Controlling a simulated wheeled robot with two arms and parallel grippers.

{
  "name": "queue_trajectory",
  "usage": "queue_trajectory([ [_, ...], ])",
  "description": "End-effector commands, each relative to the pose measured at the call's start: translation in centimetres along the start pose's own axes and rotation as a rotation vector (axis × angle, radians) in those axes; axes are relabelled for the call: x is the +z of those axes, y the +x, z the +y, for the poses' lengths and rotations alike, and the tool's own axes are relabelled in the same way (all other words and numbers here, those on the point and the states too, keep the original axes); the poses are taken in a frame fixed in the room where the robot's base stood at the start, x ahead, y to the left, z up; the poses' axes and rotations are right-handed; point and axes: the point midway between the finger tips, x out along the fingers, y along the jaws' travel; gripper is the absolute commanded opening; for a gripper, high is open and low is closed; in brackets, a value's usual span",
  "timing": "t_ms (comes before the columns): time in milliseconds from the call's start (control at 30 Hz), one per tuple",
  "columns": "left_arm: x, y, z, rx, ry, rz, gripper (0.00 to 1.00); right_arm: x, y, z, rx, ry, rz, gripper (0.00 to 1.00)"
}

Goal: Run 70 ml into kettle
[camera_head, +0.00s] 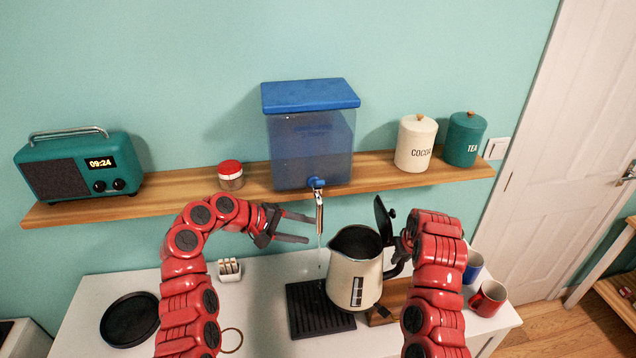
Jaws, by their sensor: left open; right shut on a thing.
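The cream kettle (352,284) has its black lid (383,218) open and its dark mouth facing up. It is just right of and below the tap (319,205) of the blue water dispenser (312,150). A thin pale line, seemingly water, drops from the tap along the kettle's left side; I cannot tell whether it enters the kettle. My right gripper (399,250) is shut on the kettle's black handle, its fingers partly hidden. My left gripper (310,228) is open, its fingers pointing right, close beside the tap. The water level inside the kettle is hidden.
A black ridged tray (305,322) lies under the kettle on the white counter, beside a wooden stand (392,297). Blue (473,268) and red (488,299) mugs stand right. The shelf (385,181) holds a radio (80,165), jar (230,176) and canisters (415,143).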

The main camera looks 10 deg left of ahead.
Motion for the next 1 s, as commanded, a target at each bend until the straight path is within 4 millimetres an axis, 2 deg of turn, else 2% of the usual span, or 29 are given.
queue_trajectory([
  [33,-0.3,1.8,-1.1,-0.064,0.064,0.052,0.55,-0.2,-0.2,0.0,0.000,0.001,0.005,0.00],
  [100,-1.3,3.7,-2.9,-0.160,0.151,0.144,0.55,-0.2,-0.2,0.0,0.000,0.001,0.005,0.00],
  [267,-3.0,6.3,-5.3,-0.351,0.330,0.373,0.55,-0.2,-0.2,0.0,-0.001,0.001,0.005,0.00],
  [367,-3.3,6.3,-5.9,-0.462,0.444,0.525,0.55,-0.2,-0.2,0.0,-0.001,0.001,0.005,0.00],
  [500,-2.6,4.2,-5.9,-0.627,0.616,0.737,0.55,-0.2,-0.2,0.0,-0.001,0.001,0.005,0.00],
  [567,-1.9,2.5,-5.4,-0.696,0.692,0.834,0.55,-0.2,-0.2,0.0,-0.001,0.001,0.005,0.00],
  [667,0.3,-0.6,-4.1,-0.811,0.824,0.990,0.55,-0.2,-0.2,0.0,-0.001,0.001,0.005,0.00],
  [800,5.0,-4.5,0.1,-0.875,0.989,1.205,0.55,-0.2,-0.2,0.0,-0.001,0.001,0.005,0.00],
  [900,8.5,-5.9,4.2,-0.805,1.054,1.323,0.55,-0.2,-0.2,0.0,0.000,0.001,0.005,0.00],
  [1000,11.6,-6.4,7.6,-0.697,1.076,1.387,0.55,-0.2,-0.2,0.0,-0.001,0.001,0.005,0.00],
])
